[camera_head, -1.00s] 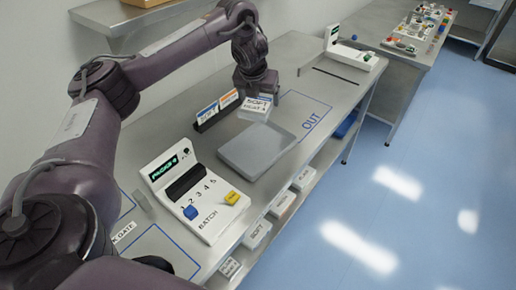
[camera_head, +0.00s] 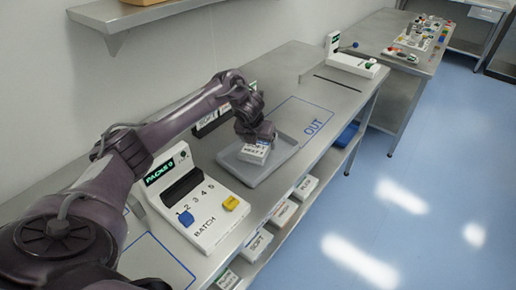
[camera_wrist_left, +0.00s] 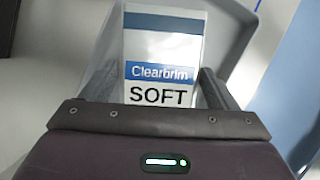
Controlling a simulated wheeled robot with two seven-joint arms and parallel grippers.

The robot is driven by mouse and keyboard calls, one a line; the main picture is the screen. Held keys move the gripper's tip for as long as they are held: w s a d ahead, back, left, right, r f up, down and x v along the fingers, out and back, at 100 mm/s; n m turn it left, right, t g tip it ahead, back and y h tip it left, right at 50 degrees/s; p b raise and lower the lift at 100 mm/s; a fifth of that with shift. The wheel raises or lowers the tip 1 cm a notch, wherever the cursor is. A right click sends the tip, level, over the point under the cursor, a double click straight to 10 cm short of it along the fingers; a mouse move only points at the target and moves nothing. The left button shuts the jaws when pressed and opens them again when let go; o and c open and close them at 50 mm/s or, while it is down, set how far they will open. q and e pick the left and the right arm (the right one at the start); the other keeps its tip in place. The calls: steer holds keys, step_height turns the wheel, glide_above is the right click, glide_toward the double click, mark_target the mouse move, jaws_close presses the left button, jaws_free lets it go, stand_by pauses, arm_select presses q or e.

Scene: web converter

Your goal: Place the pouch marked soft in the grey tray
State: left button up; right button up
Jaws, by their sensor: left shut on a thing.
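The pouch marked SOFT (camera_head: 255,153) is white with a blue band. In the left wrist view the pouch (camera_wrist_left: 165,70) reads "Clearbrim SOFT" between the two fingers. My left gripper (camera_head: 256,140) is shut on the pouch and points down over the grey tray (camera_head: 284,158). The pouch is over or inside the tray's left part; I cannot tell whether it touches the tray floor. The tray lies on the steel bench, and its rim also shows in the left wrist view (camera_wrist_left: 238,50). My right gripper is not in view.
A white batch device (camera_head: 205,215) with blue and yellow knobs stands left of the tray. Upright cards (camera_head: 208,122) stand behind my left arm. The blue OUT outline (camera_head: 312,128) is clear beyond the tray. Labelled bins (camera_head: 283,212) sit on the lower shelf.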

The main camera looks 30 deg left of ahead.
mark_target(257, 145)
arm_select(q)
step_height(257, 145, down, 3)
steer(key=shift+f, duration=0.2)
steer(key=o, duration=1)
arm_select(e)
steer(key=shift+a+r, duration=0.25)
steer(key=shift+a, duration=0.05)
arm_select(q)
steer(key=v, duration=0.7)
steer(key=p+v, duration=0.1)
steer(key=v, duration=0.3)
steer(key=shift+r+p, duration=0.3)
steer(key=shift+p, duration=0.05)
steer(key=shift+s+r, duration=0.2)
steer(key=shift+r, duration=0.1)
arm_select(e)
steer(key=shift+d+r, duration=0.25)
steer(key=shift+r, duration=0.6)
arm_select(q)
steer(key=shift+f, duration=0.1)
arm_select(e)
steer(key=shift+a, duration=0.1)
